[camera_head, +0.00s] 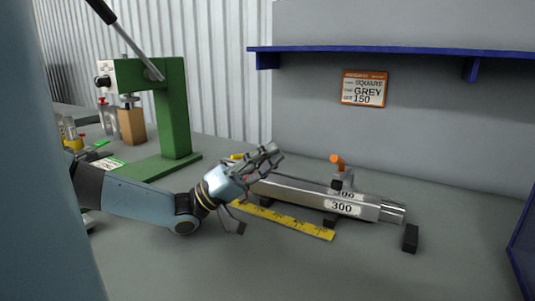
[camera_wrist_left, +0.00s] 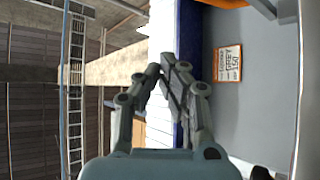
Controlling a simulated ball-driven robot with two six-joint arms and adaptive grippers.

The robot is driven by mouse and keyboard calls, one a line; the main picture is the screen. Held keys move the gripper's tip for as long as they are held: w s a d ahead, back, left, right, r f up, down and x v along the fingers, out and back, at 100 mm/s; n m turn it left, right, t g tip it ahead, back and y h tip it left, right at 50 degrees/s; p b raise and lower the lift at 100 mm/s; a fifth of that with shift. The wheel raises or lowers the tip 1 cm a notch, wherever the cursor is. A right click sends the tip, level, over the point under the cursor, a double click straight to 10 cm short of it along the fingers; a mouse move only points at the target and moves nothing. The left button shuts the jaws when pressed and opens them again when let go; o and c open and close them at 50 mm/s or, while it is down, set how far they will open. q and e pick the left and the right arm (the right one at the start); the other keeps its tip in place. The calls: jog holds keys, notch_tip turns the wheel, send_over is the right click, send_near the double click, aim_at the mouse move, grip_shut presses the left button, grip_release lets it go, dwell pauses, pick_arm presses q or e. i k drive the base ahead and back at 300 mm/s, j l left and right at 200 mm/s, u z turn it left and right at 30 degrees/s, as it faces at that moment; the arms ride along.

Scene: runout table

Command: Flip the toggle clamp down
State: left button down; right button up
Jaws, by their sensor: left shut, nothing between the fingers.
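The toggle clamp (camera_head: 343,181) stands just behind the metal bar in the head view. Its orange handle (camera_head: 338,161) sticks up above the bar, its tip bent to the left. The bar hides the clamp's base. My left gripper (camera_head: 276,151) is to the left of the clamp, above the bar's left end, and touches neither handle nor clamp. Its fingers are shut and empty, pointing up and right; they also show in the left wrist view (camera_wrist_left: 162,76). I cannot make out the clamp in the wrist view. My right gripper is in neither view.
The steel bar (camera_head: 290,194) marked 300 lies on black supports. A yellow ruler (camera_head: 283,218) lies in front of it. A green press (camera_head: 174,115) stands at the left. A blue shelf (camera_head: 390,51) and an orange-edged card (camera_head: 364,88) are on the wall. The front of the table is clear.

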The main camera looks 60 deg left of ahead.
aim_at(343, 169)
jog(key=k, duration=1.5)
